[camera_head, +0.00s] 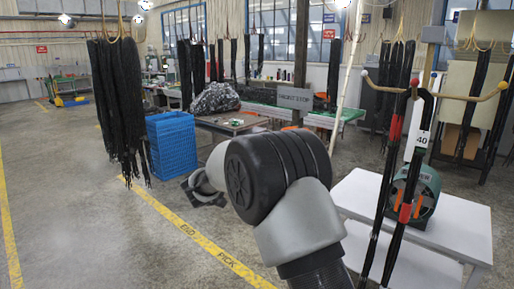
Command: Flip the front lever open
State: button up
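My arm fills the lower middle of the view, and its dark gripper (204,191) shows small beyond the elbow, low over the floor. It is too small and partly hidden to tell whether its fingers are open. I cannot make out for sure which part is the front lever. At the right, a hanger bar (462,98) with curved ends and small coloured balls stands in front of the white table. Black hoses (392,190) with red bands hang from it, with a white "40" tag (422,139). My gripper is well to the left of this hanger, apart from it.
A blue crate stack (174,146) stands behind my gripper. Black hoses (118,100) hang at the left. A white table (455,222) carries a green round device (426,194) at the right. Yellow floor lines (160,210) cross clear concrete at the left.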

jog(key=shift+w+d+r, duration=0.45)
jog(key=shift+d, duration=0.1)
jog(key=o, duration=0.9)
jog(key=c, duration=0.3)
jog(key=shift+s+a, duration=0.1)
jog(key=shift+c, duration=0.2)
jog(key=shift+s+a+f, duration=0.1)
jog(key=shift+s+a, duration=0.05)
jog(key=v, duration=0.6)
jog(key=b+v, duration=0.1)
jog(key=v, duration=0.5)
jog(key=b+v, duration=0.1)
jog(key=v, duration=0.5)
jog(key=shift+a+f, duration=0.15)
jog(key=shift+f, duration=0.2)
jog(key=shift+c, duration=0.9)
